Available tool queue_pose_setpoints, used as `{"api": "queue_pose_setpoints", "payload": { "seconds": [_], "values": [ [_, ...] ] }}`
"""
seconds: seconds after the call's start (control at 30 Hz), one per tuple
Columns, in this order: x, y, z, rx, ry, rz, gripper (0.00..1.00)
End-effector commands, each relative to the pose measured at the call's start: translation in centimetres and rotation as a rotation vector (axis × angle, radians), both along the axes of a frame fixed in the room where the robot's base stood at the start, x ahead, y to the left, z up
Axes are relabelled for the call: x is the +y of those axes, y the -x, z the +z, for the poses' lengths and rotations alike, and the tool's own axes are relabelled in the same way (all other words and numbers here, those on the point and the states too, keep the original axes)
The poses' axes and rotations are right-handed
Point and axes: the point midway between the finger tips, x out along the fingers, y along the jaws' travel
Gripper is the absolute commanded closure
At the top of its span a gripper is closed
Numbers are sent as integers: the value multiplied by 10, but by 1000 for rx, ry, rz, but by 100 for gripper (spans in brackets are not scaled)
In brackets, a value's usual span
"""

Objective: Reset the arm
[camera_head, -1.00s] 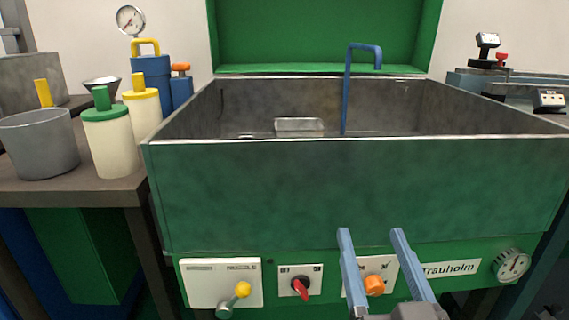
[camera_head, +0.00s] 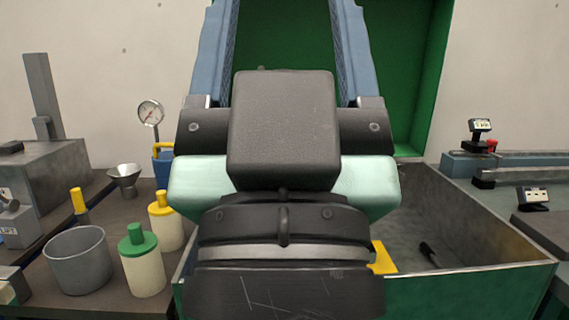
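My gripper (camera_head: 285,20) stands large in the middle of the head camera view, raised close in front of the camera. Its two blue-grey fingers point up and are set wide apart, with the green back panel (camera_head: 290,45) showing between them. I see nothing held between the fingers, though their tips run out of the top of the picture.
On the left bench are a grey pot (camera_head: 77,262), a green-capped jar (camera_head: 141,262), a yellow-capped jar (camera_head: 165,222), a funnel (camera_head: 126,178) and a pressure gauge (camera_head: 150,113). A yellow piece (camera_head: 382,258) and a dark object (camera_head: 430,255) show at the basin. A blue machine (camera_head: 510,170) stands right.

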Motion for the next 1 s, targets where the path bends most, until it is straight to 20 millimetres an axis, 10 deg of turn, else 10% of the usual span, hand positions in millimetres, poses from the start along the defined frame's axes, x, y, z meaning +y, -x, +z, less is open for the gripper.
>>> {"api": "queue_pose_setpoints", "payload": {
  "seconds": [0.03, 0.6, 1.0],
  "values": [
    [0, 0, 33, 1, 0, 0, 31],
    [0, 0, 205, 2, 1, 1, 31],
    [0, -1, 250, 2, 1, 1, 31]
  ]
}}
